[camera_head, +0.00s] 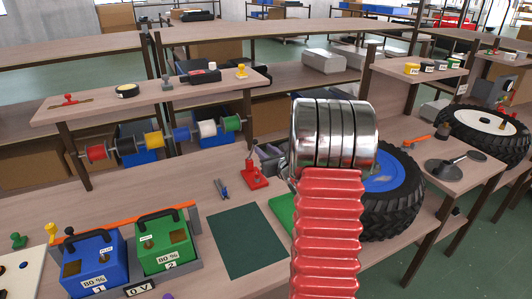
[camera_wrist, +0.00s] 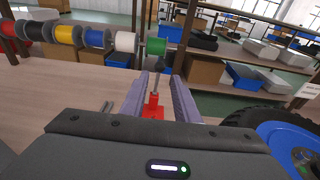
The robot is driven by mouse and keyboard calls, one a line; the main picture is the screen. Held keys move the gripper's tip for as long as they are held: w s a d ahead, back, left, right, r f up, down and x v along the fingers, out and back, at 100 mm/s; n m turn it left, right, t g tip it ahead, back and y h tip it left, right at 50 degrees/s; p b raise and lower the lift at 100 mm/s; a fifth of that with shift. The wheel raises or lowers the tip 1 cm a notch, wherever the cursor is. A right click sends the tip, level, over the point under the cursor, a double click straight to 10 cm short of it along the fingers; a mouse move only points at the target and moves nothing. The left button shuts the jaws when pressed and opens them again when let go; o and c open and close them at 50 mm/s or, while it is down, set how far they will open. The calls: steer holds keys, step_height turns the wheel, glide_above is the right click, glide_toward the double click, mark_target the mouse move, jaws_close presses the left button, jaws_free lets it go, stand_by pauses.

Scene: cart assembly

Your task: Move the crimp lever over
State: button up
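The crimp tool has a red base (camera_head: 254,179) and a thin upright lever (camera_head: 251,153) with a dark knob. It stands on the workbench left of my arm in the head view. In the wrist view its red base (camera_wrist: 153,106) and dark lever (camera_wrist: 158,66) show in the gap between my two purple-grey fingers. My gripper (camera_wrist: 160,80) is open, with the fingers apart on either side of that view of the lever. I see no contact. In the head view my gripper (camera_head: 268,154) is mostly hidden behind my arm.
Pliers (camera_head: 222,189) and a dark green mat (camera_head: 245,242) lie nearby. Blue and green battery boxes (camera_head: 90,263) stand front left. Wire spools (camera_head: 154,140) hang behind, under a shelf (camera_head: 150,97).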

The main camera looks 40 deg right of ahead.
mark_target(256, 143)
steer(key=shift+x, duration=3.6)
steer(key=shift+f, duration=0.1)
steer(key=c, duration=0.6)
